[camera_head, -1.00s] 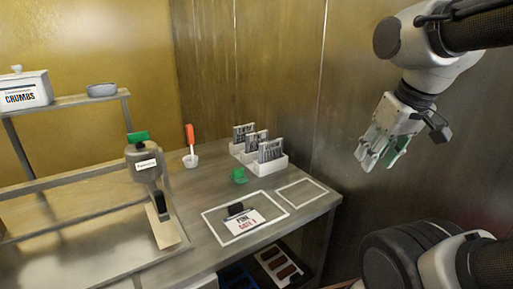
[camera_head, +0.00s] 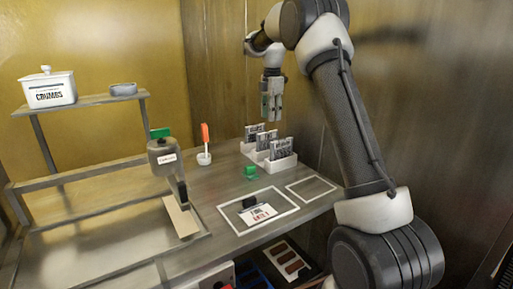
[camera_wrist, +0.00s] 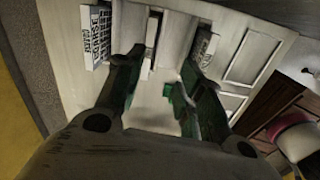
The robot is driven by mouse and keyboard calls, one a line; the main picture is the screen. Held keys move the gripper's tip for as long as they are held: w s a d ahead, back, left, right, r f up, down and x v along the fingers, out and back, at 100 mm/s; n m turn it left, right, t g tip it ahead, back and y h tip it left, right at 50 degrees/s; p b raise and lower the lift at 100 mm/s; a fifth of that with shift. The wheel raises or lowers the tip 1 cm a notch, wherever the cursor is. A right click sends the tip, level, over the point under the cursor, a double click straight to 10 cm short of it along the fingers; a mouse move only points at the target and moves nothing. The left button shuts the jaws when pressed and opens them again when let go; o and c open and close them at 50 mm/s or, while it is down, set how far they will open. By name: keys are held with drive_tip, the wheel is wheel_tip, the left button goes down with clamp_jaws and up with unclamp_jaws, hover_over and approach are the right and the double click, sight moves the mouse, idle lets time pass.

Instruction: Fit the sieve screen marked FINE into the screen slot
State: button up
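Three grey sieve screens stand upright in a white rack (camera_head: 285,164): a rear one (camera_head: 254,131), a middle one (camera_head: 266,139) and a front one (camera_head: 281,148). Their labels are too small to read, so I cannot tell which is FINE. My gripper (camera_head: 271,116) points down just above the rack. The wrist view shows its green-padded fingers (camera_wrist: 160,98) apart, with nothing held between them. A thin upright screen edge (camera_wrist: 151,45) shows beyond the fingers, and a lettered screen (camera_wrist: 96,35) stands to the left. I cannot make out the screen slot for certain.
A card (camera_head: 258,214) reading FINE and GATE 1 lies in a white outline, beside a dark block (camera_head: 249,202). A green piece (camera_head: 250,172) and an orange-handled tool in a cup (camera_head: 205,158) stand nearby. A green-capped hopper (camera_head: 163,156) is left. The right outlined square (camera_head: 311,188) is empty.

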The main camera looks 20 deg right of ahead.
sight(268, 132)
drive_tip(key=shift+w+a+f+n, duration=0.25)
drive_tip(key=shift+w+f+n, duration=0.25)
drive_tip(key=shift+w+f, duration=0.45)
wheel_tip(268, 132, down, 8)
drive_tip(key=shift+r, duration=0.15)
drive_tip(key=shift+c, duration=0.5)
clamp_jaws()
